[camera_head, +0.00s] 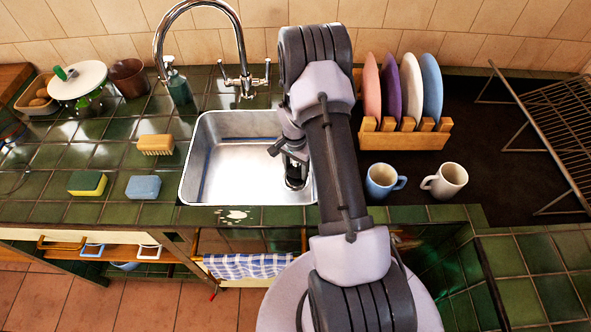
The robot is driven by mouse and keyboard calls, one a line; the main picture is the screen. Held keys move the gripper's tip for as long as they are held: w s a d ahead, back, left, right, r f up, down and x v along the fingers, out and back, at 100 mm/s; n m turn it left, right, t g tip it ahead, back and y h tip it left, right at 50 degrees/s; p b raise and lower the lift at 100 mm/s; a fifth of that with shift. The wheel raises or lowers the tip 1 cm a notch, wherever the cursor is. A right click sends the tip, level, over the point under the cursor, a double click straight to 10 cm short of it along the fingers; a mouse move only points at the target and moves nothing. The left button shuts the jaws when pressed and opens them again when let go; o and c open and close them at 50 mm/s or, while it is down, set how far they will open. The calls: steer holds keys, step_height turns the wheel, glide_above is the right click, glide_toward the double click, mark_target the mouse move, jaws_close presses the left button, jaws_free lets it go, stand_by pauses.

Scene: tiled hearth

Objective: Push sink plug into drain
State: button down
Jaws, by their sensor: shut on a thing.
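The metal sink (235,184) is set in the green tiled counter, and the visible part of its basin looks empty. My gripper (294,172) points down into the right side of the basin. It is shut on a small dark thing, which appears to be the sink plug (294,182), though my gripper and arm cover most of it. I see no drain opening; the right part of the sink is behind my arm. I cannot tell whether the plug touches the sink floor.
A tall curved tap (240,60) stands behind the sink. Two sponges (143,187) and a brush (156,144) lie left of it. A plate rack (405,135) and two mugs (383,180) stand to the right. A wire rack (565,125) is at far right.

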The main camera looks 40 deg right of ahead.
mark_target(297, 185)
steer(key=shift+s+f, duration=0.15)
steer(key=shift+s, duration=0.05)
steer(key=shift+s+a+f, duration=0.15)
steer(key=shift+s+a, duration=0.15)
steer(key=shift+s, duration=0.15)
steer(key=shift+s+a+g, duration=0.3)
steer(key=shift+s+a, duration=0.35)
steer(key=shift+s, duration=0.15)
steer(key=shift+a+r, duration=0.1)
steer(key=shift+r, duration=0.1)
stand_by(0.9)
steer(key=shift+w+r, duration=0.1)
steer(key=shift+r, duration=0.1)
steer(key=shift+w+r, duration=0.1)
steer(key=shift+w, duration=0.15)
